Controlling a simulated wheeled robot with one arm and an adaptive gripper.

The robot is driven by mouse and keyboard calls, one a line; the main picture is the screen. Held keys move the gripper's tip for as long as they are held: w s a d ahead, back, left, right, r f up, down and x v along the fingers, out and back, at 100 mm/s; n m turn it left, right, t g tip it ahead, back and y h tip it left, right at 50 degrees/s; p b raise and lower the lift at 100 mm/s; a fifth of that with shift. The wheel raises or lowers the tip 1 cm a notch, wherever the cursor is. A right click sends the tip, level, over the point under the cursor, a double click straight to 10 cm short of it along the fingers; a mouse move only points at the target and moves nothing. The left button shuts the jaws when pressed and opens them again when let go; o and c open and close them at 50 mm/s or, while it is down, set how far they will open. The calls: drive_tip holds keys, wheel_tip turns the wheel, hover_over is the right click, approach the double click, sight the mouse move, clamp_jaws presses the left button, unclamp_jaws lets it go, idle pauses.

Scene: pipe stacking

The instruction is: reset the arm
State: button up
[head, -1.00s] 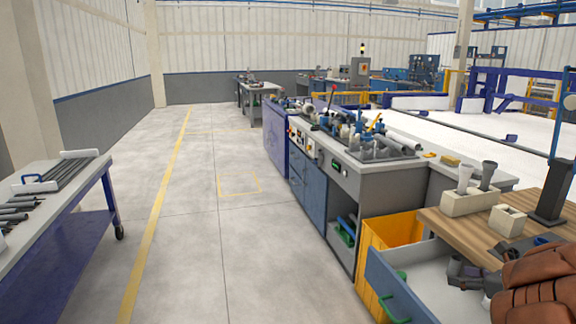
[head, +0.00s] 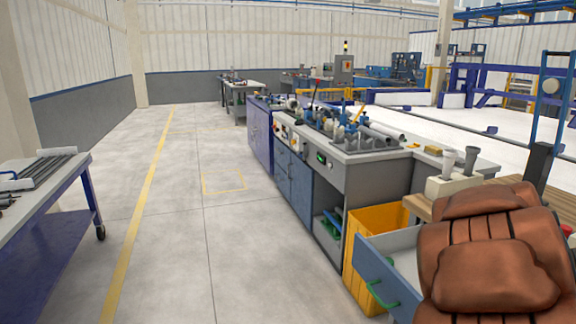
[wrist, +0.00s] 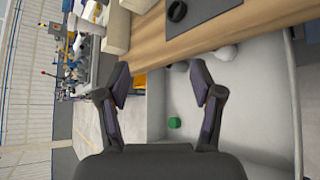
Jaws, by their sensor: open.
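My gripper (wrist: 160,82) is in the wrist view with its two dark fingers spread wide apart, open, and nothing between them. It hangs by the open white drawer (wrist: 250,125) and the wooden worktop (wrist: 190,32). A small green thing (wrist: 175,123) shows in the drawer area beyond the fingers. The gripper itself does not show there.
The blue-fronted drawer (head: 385,282) stands open beside a yellow bin (head: 370,230). A pale block (head: 445,187) holding grey fittings stands on the worktop. A bench with pipes (head: 45,225) stands at the left. The floor between (head: 180,260) is clear.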

drive_tip(key=s+a+f+m+g+y+b, duration=0.15)
drive_tip(key=s+a+f+m+g, duration=0.25)
drive_tip(key=s+a+f+m, duration=0.4)
drive_tip(key=s+a+f+m+g+y+b, duration=0.1)
drive_tip(key=s+a+f+m+g+y, duration=0.3)
drive_tip(key=s+a+f, duration=0.6)
drive_tip(key=s+a+f+m+g+y+b, duration=0.2)
drive_tip(key=s+a+m+g+y, duration=0.15)
drive_tip(key=s+a, duration=1.25)
wheel_tip(320, 180, up, 27)
drive_tip(key=a+p, duration=0.2)
drive_tip(key=p, duration=2.3)
drive_tip(key=shift+s+r+m, duration=0.2)
drive_tip(key=shift+s+m, duration=0.1)
drive_tip(key=shift+m, duration=0.05)
